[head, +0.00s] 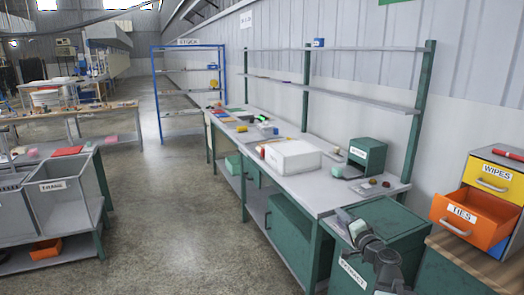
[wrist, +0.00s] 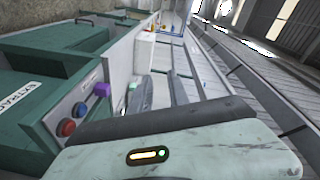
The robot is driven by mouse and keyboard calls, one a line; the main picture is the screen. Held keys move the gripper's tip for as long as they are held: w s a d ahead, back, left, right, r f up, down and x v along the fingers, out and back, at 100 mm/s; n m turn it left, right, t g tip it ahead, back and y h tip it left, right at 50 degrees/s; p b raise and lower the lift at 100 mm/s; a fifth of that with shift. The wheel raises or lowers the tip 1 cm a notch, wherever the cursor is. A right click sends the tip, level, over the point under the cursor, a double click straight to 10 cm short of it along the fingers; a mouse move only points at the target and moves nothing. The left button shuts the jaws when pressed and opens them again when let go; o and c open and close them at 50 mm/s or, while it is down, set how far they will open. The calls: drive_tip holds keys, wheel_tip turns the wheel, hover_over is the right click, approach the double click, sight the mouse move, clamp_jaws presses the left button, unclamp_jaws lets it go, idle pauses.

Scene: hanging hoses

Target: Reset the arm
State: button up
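My arm (head: 375,250) shows at the lower right of the head view, folded in front of the green cabinet beside the workbench's near end. My gripper (wrist: 160,92) shows in the wrist view as two grey fingers beyond a pale, worn housing with a small lit indicator. The fingers stand apart with a gap between them, and I see nothing held in it. In the head view the fingers are too small to make out clearly.
The workbench (head: 325,197) carries a white box (head: 291,157), a green machine (head: 366,155) and small parts. An orange TIES drawer (head: 474,216) stands open at right. Grey bins (head: 62,203) stand at left. The middle floor (head: 175,210) is clear.

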drive_tip(key=a+f+n+g+y+p, duration=0.1)
drive_tip(key=a+n+g+y, duration=0.15)
drive_tip(key=a, duration=0.55)
drive_tip(key=a+f+n+g+y+p, duration=0.1)
drive_tip(key=a+f+n+g, duration=0.15)
drive_tip(key=a, duration=0.55)
drive_tip(key=s+a+f+n+g+p, duration=0.2)
drive_tip(key=s+a+f+n+g, duration=0.45)
drive_tip(key=a, duration=0.35)
drive_tip(key=s+d+f+g+h, duration=0.5)
drive_tip(key=s+d+f+h, duration=0.2)
drive_tip(key=s+d, duration=0.4)
drive_tip(key=shift+s+f+g, duration=0.35)
drive_tip(key=shift+s+f, duration=0.2)
drive_tip(key=shift+s, duration=0.55)
drive_tip(key=shift+d+m, duration=0.15)
drive_tip(key=shift+m, duration=0.1)
